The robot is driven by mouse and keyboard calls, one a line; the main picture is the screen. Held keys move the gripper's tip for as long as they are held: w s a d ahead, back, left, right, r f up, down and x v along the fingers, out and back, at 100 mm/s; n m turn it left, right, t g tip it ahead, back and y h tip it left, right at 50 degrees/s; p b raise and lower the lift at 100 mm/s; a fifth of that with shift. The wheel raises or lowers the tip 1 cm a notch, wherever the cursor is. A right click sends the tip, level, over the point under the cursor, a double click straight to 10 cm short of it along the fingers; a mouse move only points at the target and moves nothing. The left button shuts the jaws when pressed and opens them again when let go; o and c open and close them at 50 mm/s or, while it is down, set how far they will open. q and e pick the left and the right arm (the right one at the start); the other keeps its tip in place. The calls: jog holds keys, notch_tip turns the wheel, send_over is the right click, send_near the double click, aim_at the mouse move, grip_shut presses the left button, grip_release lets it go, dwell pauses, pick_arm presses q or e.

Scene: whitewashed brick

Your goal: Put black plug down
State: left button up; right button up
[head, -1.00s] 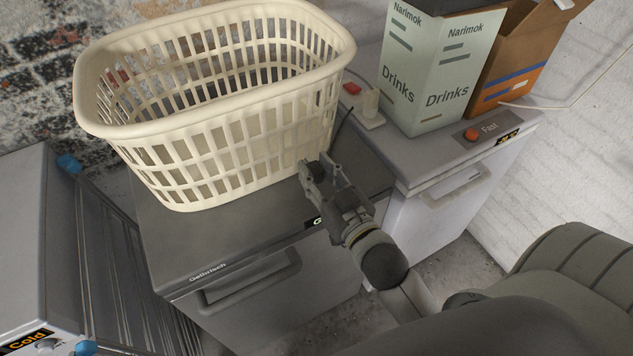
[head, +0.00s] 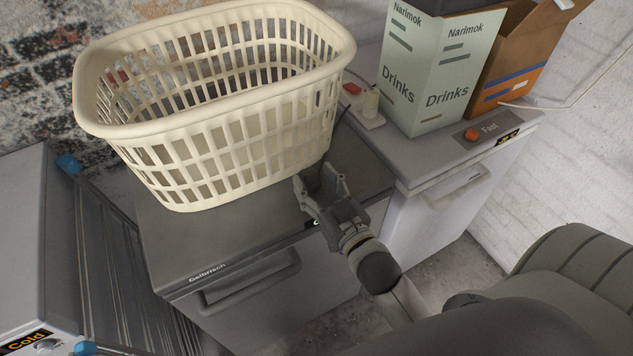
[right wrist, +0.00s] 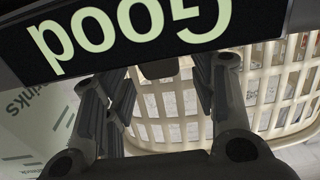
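The black plug (head: 313,177) is a small dark shape in the head view, between the spread fingers of my right gripper (head: 321,184), close to the dark top of the Gelbrisch appliance (head: 240,238). I cannot tell whether it touches that top. My right gripper is open. In the right wrist view its fingers (right wrist: 162,90) stand apart, with a small dark block between them that may be the plug (right wrist: 158,68). A thin dark cord (head: 343,113) shows beside the basket. My left gripper is not in view.
A cream laundry basket (head: 225,130) stands on the appliance, right behind the gripper. To the right, a lighter appliance (head: 440,175) carries a Drinks carton (head: 430,80), an orange-brown box (head: 515,70) and a socket block (head: 368,117). The appliance top's front left is clear.

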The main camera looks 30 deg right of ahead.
jog(key=shift+r, duration=0.15)
jog(key=shift+s, duration=0.6)
jog(key=s+b, duration=0.1)
jog(key=s, duration=0.9)
jog(key=shift+s+d+b, duration=0.2)
jog(key=shift+s+b, duration=0.15)
jog(key=shift+s, duration=0.05)
